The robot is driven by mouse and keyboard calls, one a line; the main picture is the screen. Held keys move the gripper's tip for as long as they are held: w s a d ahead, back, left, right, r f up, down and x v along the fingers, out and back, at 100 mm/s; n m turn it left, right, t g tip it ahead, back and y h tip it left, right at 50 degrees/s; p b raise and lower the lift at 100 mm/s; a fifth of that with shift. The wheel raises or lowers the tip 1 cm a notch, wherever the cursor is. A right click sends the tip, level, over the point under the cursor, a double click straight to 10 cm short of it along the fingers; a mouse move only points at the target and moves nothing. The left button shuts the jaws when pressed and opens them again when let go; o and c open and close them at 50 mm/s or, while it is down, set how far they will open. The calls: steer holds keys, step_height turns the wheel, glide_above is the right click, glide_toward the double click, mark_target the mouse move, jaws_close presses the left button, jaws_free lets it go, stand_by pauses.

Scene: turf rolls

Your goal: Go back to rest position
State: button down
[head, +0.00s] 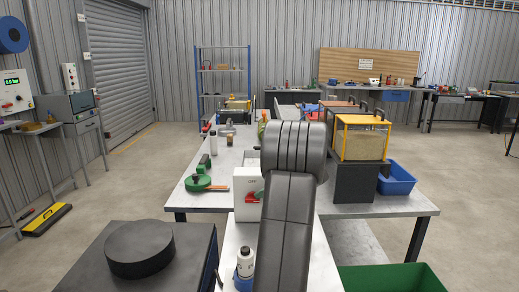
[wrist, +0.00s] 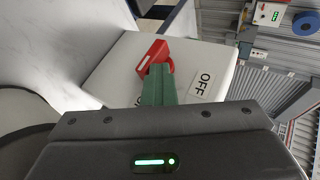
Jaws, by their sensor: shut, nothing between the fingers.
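My gripper (wrist: 158,78) shows in the wrist view as green fingers, closed together with nothing between them. They are in front of a white switch box (wrist: 120,68) with an OFF label (wrist: 203,85). A red switch handle (wrist: 151,57) lies just beyond the fingertips; I cannot tell whether they touch it. In the head view my dark arm reaches forward over the bench and hides most of my gripper. The white box (head: 246,182) shows left of the arm, with a bit of the red handle (head: 259,197) on it.
A yellow-framed case (head: 361,138) on a black block and a blue bin (head: 397,178) stand right of the arm. A green tool (head: 197,183) and a white bottle (head: 245,262) are left. A green crate (head: 395,279) is front right. Open floor lies beside the bench.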

mark_target(249, 197)
steer(key=h+p, duration=0.1)
steer(key=a+r+h+p, duration=0.1)
steer(key=p, duration=0.1)
steer(key=shift+a+r+n, duration=0.2)
steer(key=shift+r+n, duration=0.1)
steer(key=h+p, duration=0.1)
steer(key=p, duration=0.1)
steer(key=a+h+p, duration=0.1)
steer(key=h+p, duration=0.1)
steer(key=shift+w+a+r+n+g+h+p, duration=0.1)
steer(key=shift+a+r+n+g+h+p, duration=0.05)
steer(key=shift+n+g+h+p, duration=0.2)
steer(key=shift+a+n+h+p, duration=0.2)
steer(key=shift+a+h+p, duration=0.1)
steer(key=shift+h+p, duration=0.3)
steer(key=shift+a+n+h+p, duration=0.15)
steer(key=shift+a+h+p, duration=0.2)
steer(key=shift+h, duration=0.4)
steer(key=shift+a+f+n+h, duration=0.15)
steer(key=shift+a+f+h, duration=0.1)
steer(key=shift+h, duration=0.4)
steer(key=shift+a+f+n+h, duration=0.1)
steer(key=shift+a+n+h, duration=0.1)
steer(key=shift+h, duration=0.45)
steer(key=shift+a+h, duration=0.1)
steer(key=shift+h, duration=0.2)
steer(key=shift+r, duration=0.1)
